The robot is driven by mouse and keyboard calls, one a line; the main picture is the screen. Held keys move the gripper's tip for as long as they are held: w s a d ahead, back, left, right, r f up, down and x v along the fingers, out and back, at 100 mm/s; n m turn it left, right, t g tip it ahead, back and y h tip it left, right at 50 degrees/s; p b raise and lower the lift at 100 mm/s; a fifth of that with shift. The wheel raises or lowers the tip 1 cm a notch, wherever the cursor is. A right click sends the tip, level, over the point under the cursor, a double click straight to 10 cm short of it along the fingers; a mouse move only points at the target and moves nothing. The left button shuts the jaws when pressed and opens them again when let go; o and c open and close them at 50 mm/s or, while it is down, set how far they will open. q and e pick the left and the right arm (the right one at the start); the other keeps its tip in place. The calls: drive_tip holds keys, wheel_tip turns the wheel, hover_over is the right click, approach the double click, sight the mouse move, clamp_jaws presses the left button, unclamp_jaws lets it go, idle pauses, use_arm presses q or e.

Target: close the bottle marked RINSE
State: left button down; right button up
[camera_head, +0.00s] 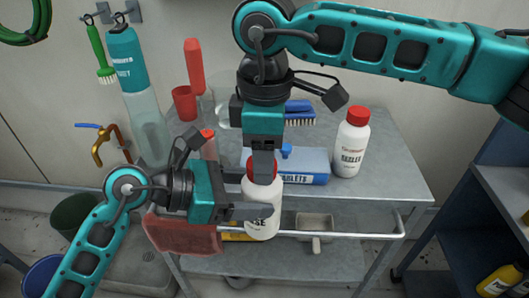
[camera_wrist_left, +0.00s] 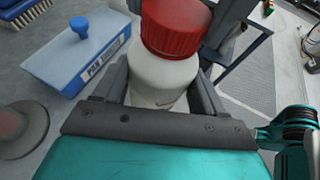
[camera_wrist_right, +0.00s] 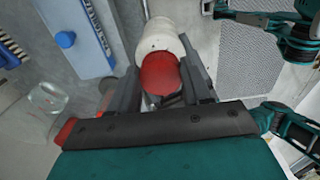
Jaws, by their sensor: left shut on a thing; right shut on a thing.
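The white bottle (camera_head: 262,222) has a label ending in "SE" and a red cap (camera_head: 262,170). My left gripper (camera_head: 248,196) is shut around the bottle's body from the left and holds it upright near the cart's front edge. The body also shows between the fingers in the left wrist view (camera_wrist_left: 160,78). My right gripper (camera_head: 263,168) comes down from above and is shut on the red cap, which also shows in the right wrist view (camera_wrist_right: 160,73). The cap sits on the bottle's top; I cannot tell how tight it is. Part of the label is hidden.
A blue tablets box (camera_head: 305,166) is right behind the bottle. Another white bottle with a red cap (camera_head: 350,145) stands farther right on the cart (camera_head: 395,180). The cart's right end is clear.

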drive_tip(key=o, duration=1)
drive_tip(key=shift+r, duration=2.25)
drive_tip(key=shift+c, duration=0.4)
